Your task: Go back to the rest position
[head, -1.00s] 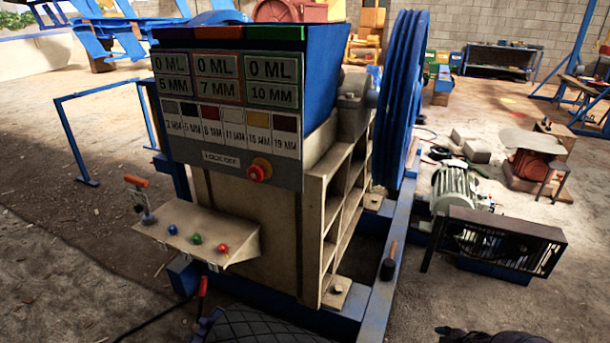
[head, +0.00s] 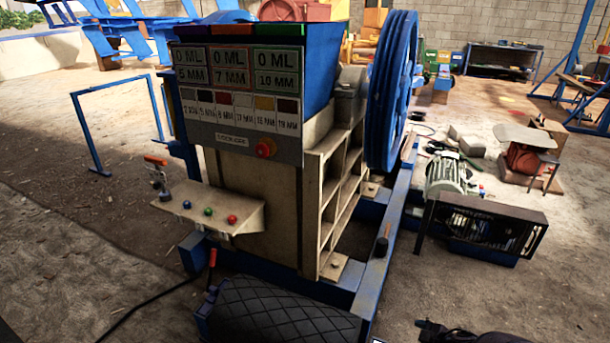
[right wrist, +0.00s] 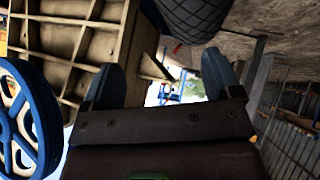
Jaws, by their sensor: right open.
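The jaw crusher (head: 255,195) stands in the middle of the head view, with a big blue flywheel (head: 393,90) on its right side. Its front has a display panel (head: 240,105) with a red knob (head: 266,147), and a shelf (head: 212,208) with blue, green and red buttons. An orange-handled lever (head: 157,170) stands at the shelf's left end. My right gripper (right wrist: 165,78) shows two blue fingers spread apart with nothing between them, in the right wrist view. A dark part at the bottom right of the head view looks like my right arm. My left gripper is not in view.
A motor (head: 447,175) and a black grille guard (head: 487,228) stand at the right. A blue rail frame (head: 118,90) stands at the left. Bare ground is free at the left front.

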